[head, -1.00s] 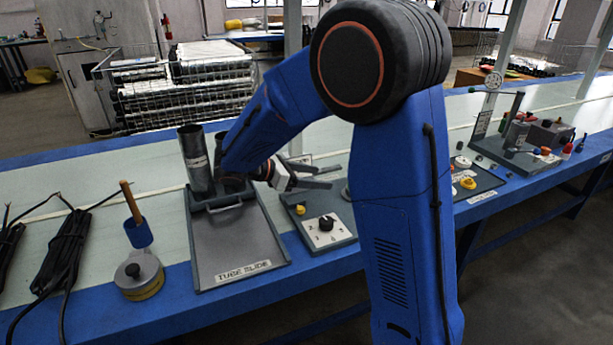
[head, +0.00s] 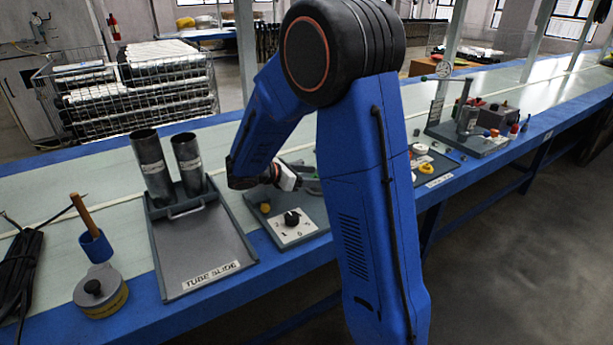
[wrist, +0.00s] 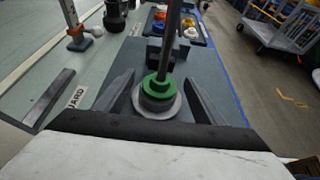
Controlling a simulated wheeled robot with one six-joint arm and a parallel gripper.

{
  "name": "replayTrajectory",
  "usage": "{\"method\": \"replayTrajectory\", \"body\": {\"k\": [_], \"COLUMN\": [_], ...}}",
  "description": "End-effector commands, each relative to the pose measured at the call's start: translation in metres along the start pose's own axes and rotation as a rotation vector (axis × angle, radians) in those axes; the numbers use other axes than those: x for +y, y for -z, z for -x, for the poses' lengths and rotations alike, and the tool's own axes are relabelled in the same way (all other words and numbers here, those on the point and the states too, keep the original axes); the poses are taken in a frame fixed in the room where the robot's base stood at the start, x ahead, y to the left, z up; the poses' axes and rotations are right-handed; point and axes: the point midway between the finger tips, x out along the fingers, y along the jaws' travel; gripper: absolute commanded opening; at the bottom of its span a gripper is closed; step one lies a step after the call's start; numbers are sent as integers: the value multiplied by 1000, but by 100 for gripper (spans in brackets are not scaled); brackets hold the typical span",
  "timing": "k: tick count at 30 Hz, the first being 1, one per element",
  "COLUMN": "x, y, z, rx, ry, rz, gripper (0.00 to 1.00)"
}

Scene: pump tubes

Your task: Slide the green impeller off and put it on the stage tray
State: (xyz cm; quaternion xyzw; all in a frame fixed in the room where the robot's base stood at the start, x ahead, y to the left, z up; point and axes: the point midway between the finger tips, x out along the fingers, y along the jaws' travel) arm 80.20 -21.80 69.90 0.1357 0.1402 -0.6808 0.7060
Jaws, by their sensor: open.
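In the wrist view the green impeller (wrist: 157,87) sits around a dark upright shaft (wrist: 172,45), above a pale round disc (wrist: 158,107). My gripper (wrist: 160,83) is open, with one finger on each side of the impeller and gaps on both sides. In the head view my gripper (head: 298,177) is partly hidden behind my arm, and a small patch of green (head: 313,187) shows by its fingers. A tray (wrist: 207,40) with orange, yellow and white parts lies beyond the shaft; I cannot tell whether it is the stage tray.
The tube slide (head: 205,250) with two dark upright tubes (head: 152,165) stands left of my gripper. A numbered dial plate (head: 296,232) is in front of it. A blue cup with a wooden handle (head: 97,245) and a round tin (head: 101,292) stand farther left. A gauge stand (head: 490,140) is at right.

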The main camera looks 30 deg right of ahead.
Motion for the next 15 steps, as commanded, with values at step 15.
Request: {"method": "replayTrajectory", "body": {"k": [15], "x": [0], "y": [0], "z": [-4], "rx": [0], "ry": [0], "rz": [0], "gripper": [28]}}
